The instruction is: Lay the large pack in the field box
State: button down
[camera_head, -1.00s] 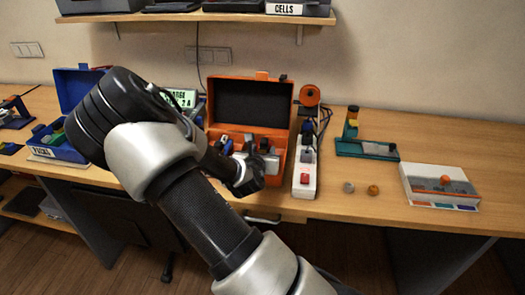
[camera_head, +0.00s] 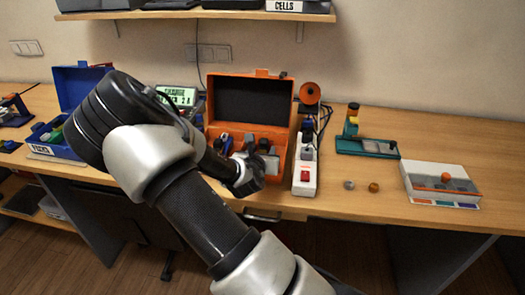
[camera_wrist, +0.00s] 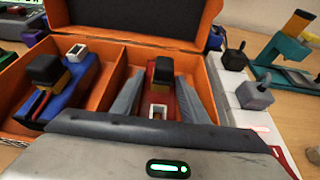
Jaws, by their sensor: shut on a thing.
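The field box is the open orange case (camera_head: 291,130) with a dark-lined lid, standing on the bench; its orange wall also shows in the wrist view (camera_wrist: 213,90). In the wrist view a red pack (camera_wrist: 180,103) with a black top sits in the right compartment. My gripper (camera_wrist: 160,100) has its two grey fingers on either side of this red pack and is shut on it. A blue pack (camera_wrist: 72,88) with a black and yellow top lies in the left compartment. In the head view my wrist hides part of the case front. The underside of the red pack is hidden.
A white power strip (camera_head: 305,175) stands close along the right side of the case. A blue box (camera_head: 70,151) is at the left, a teal stand (camera_head: 367,148) and a white tray (camera_head: 430,182) at the right. A shelf (camera_head: 190,15) hangs above.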

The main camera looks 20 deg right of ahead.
jog(key=c, duration=1)
grip_release()
jog(key=shift+r, duration=0.1)
jog(key=shift+f, duration=0.2)
jog(key=p+v, duration=1.1)
jog(key=v, duration=0.6)
jog(key=shift+s+a+r+p, duration=0.15)
jog(key=shift+s+r+p, duration=0.05)
jog(key=shift+p, duration=0.2)
